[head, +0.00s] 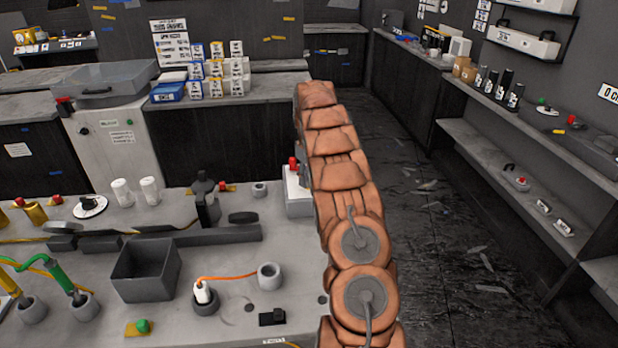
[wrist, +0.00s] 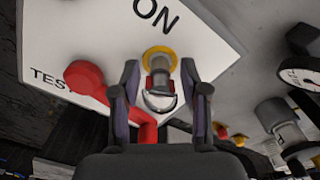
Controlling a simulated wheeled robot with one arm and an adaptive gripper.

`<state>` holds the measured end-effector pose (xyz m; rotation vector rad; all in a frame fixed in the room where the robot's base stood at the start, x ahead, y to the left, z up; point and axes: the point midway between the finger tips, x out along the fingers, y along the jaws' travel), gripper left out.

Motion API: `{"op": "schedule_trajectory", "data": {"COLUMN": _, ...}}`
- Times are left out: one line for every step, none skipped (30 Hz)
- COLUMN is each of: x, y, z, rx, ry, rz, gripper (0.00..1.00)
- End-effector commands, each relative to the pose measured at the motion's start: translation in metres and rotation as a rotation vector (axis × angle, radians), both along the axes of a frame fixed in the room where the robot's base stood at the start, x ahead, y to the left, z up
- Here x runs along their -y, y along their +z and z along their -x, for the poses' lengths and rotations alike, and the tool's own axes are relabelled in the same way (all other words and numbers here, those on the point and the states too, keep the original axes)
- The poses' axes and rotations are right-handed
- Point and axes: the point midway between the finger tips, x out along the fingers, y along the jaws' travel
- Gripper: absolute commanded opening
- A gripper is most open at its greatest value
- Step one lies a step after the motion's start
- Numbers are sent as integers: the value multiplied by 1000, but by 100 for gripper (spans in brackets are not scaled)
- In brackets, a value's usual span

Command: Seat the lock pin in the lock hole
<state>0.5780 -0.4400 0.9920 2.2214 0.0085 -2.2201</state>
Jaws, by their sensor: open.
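In the wrist view my gripper (wrist: 160,108) is open. Its two dark fingers stand on either side of a short metal-ended pin (wrist: 158,82), which I take for the lock pin. The pin sits at a yellow ring (wrist: 160,54), probably the lock hole, on a white panel (wrist: 190,40) marked ON and TEST. I cannot tell how deep the pin sits or whether the fingers touch it. A red lever (wrist: 85,78) is beside the ring. In the head view my orange-brown arm hides the gripper and part of the white box (head: 298,198) with a red knob.
A dark open bin (head: 147,272), a white plug with an orange cord (head: 202,292) and a grey ring (head: 269,276) stand on the grey bench (head: 230,320). A round gauge (wrist: 303,78) and a grey cylinder (wrist: 283,122) lie right of the gripper.

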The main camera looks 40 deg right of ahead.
Motion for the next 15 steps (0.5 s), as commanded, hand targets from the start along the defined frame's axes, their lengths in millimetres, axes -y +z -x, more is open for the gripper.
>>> {"op": "schedule_trajectory", "data": {"x": 0, "y": 0, "z": 0, "rx": 0, "ry": 0, "rz": 0, "gripper": 44}}
{"op": "schedule_trajectory", "data": {"x": 0, "y": 0, "z": 0, "rx": 0, "ry": 0, "rz": 0, "gripper": 44}}
{"op": "schedule_trajectory", "data": {"x": 0, "y": 0, "z": 0, "rx": 0, "ry": 0, "rz": 0, "gripper": 44}}
{"op": "schedule_trajectory", "data": {"x": 0, "y": 0, "z": 0, "rx": 0, "ry": 0, "rz": 0, "gripper": 44}}
{"op": "schedule_trajectory", "data": {"x": 0, "y": 1, "z": 0, "rx": 0, "ry": 0, "rz": 0, "gripper": 44}}
{"op": "schedule_trajectory", "data": {"x": 0, "y": 2, "z": 0, "rx": 0, "ry": 0, "rz": 0, "gripper": 44}}
{"op": "schedule_trajectory", "data": {"x": 0, "y": 4, "z": 0, "rx": 0, "ry": 0, "rz": 0, "gripper": 44}}
{"op": "schedule_trajectory", "data": {"x": 0, "y": 5, "z": 0, "rx": 0, "ry": 0, "rz": 1, "gripper": 44}}
{"op": "schedule_trajectory", "data": {"x": 0, "y": 5, "z": -1, "rx": 2, "ry": 1, "rz": 1, "gripper": 44}}
{"op": "schedule_trajectory", "data": {"x": 0, "y": 7, "z": -1, "rx": 2, "ry": 1, "rz": 1, "gripper": 44}}
{"op": "schedule_trajectory", "data": {"x": 0, "y": 9, "z": -1, "rx": 2, "ry": 1, "rz": 1, "gripper": 44}}
{"op": "schedule_trajectory", "data": {"x": 0, "y": 13, "z": -1, "rx": 3, "ry": 1, "rz": 1, "gripper": 44}}
{"op": "schedule_trajectory", "data": {"x": 0, "y": 16, "z": -1, "rx": 3, "ry": 1, "rz": 1, "gripper": 44}}
{"op": "schedule_trajectory", "data": {"x": 0, "y": 20, "z": -2, "rx": 4, "ry": 1, "rz": 2, "gripper": 44}}
{"op": "schedule_trajectory", "data": {"x": 0, "y": 24, "z": -2, "rx": 5, "ry": 1, "rz": 3, "gripper": 44}}
